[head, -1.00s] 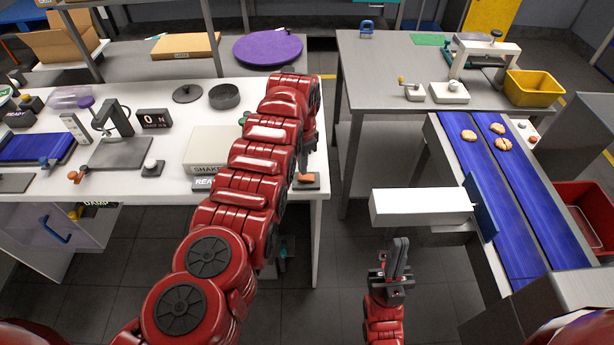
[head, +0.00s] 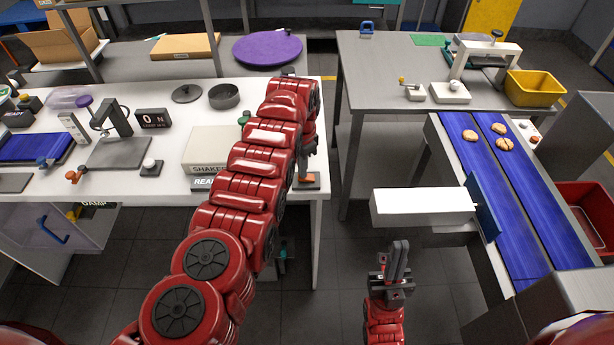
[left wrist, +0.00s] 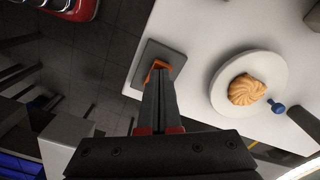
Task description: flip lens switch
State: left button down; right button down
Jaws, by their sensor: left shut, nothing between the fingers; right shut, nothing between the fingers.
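An orange switch lever (head: 307,179) sits on a dark base plate at the right front corner of the white table. In the left wrist view the orange lever (left wrist: 159,65) stands on its grey plate (left wrist: 150,52), right at my fingertips. My left gripper (left wrist: 158,76) is shut and empty, pointing down at the lever. It looks to be touching or very close to it; the fingers partly hide the lever. In the head view my left arm hides part of this area. My right gripper (head: 399,246) is shut and empty, over the floor in front of the white box.
A biscuit (left wrist: 247,90) lies on a round white plate (left wrist: 220,101) beside the switch. A shaker box (head: 207,147) stands left of my left arm. A white box (head: 420,206) is near my right gripper. Blue conveyor belts (head: 535,220) carry biscuits at right.

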pick_arm(q)
jog(key=shift+s+f+b, duration=0.1)
jog(key=shift+f+b, duration=0.2)
jog(key=shift+f, duration=0.1)
jog(key=shift+r, duration=0.1)
jog(key=shift+r+p, duration=0.8)
jog(key=shift+p, duration=0.2)
notch_tip(320, 180, up, 3)
jog(key=shift+r+p, duration=0.1)
jog(key=shift+p, duration=1.15)
jog(key=shift+r+p, duration=0.65)
jog(key=shift+r, duration=0.45)
jog(key=shift+f, duration=0.15)
